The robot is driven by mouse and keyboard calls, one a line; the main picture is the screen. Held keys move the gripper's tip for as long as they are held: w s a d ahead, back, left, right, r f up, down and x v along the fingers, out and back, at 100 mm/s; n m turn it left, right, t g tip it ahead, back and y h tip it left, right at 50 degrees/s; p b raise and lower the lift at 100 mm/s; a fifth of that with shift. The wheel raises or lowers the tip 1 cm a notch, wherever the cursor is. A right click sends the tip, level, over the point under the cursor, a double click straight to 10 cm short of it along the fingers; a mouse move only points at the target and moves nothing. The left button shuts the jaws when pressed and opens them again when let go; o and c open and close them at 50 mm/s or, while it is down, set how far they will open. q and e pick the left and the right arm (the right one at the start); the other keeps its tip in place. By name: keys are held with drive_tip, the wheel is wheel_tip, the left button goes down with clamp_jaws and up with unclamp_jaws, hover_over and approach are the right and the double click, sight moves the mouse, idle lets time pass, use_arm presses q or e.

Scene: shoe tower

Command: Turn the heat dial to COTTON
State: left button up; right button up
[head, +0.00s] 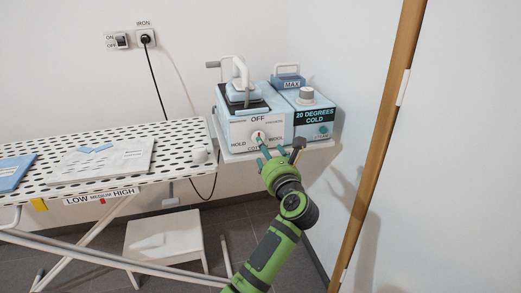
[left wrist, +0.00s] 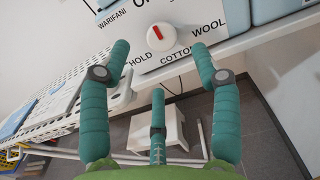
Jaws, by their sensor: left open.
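The heat dial (head: 259,137) is a round white knob on the front of the pale blue iron station (head: 229,131). In the left wrist view the dial (left wrist: 161,38) has a red mark that points up and slightly left, roughly towards OFF. COTTON (left wrist: 176,54) is printed below the dial, with HOLD to the lower left and WOOL to the right. My left gripper (head: 279,152) is open and empty, just below and right of the dial in the head view. In the left wrist view its teal fingers stand apart, short of the dial. My right gripper is not in view.
An iron (head: 242,90) rests on top of the station. A box marked 20 DEGREES COLD (head: 314,116) stands to its right. The ironing board (head: 188,135) with folded cloth is at left. A white stool (head: 165,236) stands below; a wooden pole (head: 382,130) rises at right.

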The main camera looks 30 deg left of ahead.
use_arm(q)
drive_tip(key=x, duration=0.7)
drive_tip(key=shift+c, duration=0.4)
